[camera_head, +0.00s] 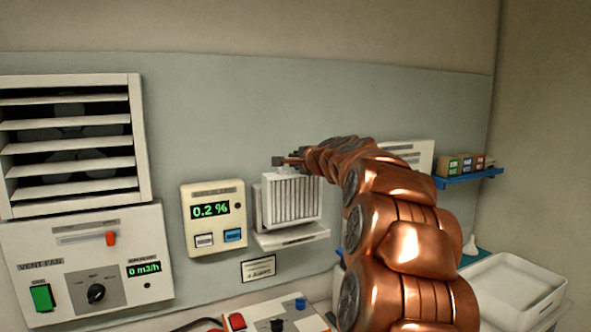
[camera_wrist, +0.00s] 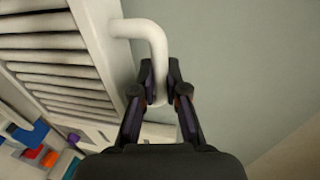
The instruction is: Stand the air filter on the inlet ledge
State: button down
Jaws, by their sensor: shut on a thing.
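The air filter (camera_head: 292,200) is a white box frame with upright pleats. In the head view it stands upright over the inlet ledge (camera_head: 292,238), a pale shelf on the wall panel. I cannot tell whether its bottom edge touches the ledge. My gripper (camera_head: 283,162) is at the top of the filter. In the wrist view the pleated face of the filter (camera_wrist: 62,62) fills the left side. There my gripper (camera_wrist: 160,88) is shut on the filter's white bent handle (camera_wrist: 157,45). My copper arm hides the wall to the right of the filter.
A gas meter (camera_head: 213,217) reading 0.2 % is close left of the ledge. A vent fan panel (camera_head: 85,262) and louvre (camera_head: 70,138) are farther left. A control box (camera_head: 275,316) sits below. A blue shelf (camera_head: 470,176) with small boxes and a white tray (camera_head: 510,290) are right.

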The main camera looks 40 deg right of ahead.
aim_at(296, 172)
jog(key=shift+w+f, duration=0.2)
jog(key=shift+f, duration=1.7)
jog(key=c, duration=1.2)
grip_release()
jog(key=shift+r, duration=0.25)
jog(key=shift+s+f, duration=0.1)
jog(key=shift+s, duration=0.15)
jog(key=b+v, duration=0.3)
jog(key=v, duration=0.8)
jog(key=shift+s, duration=0.3)
jog(key=shift+a, duration=0.1)
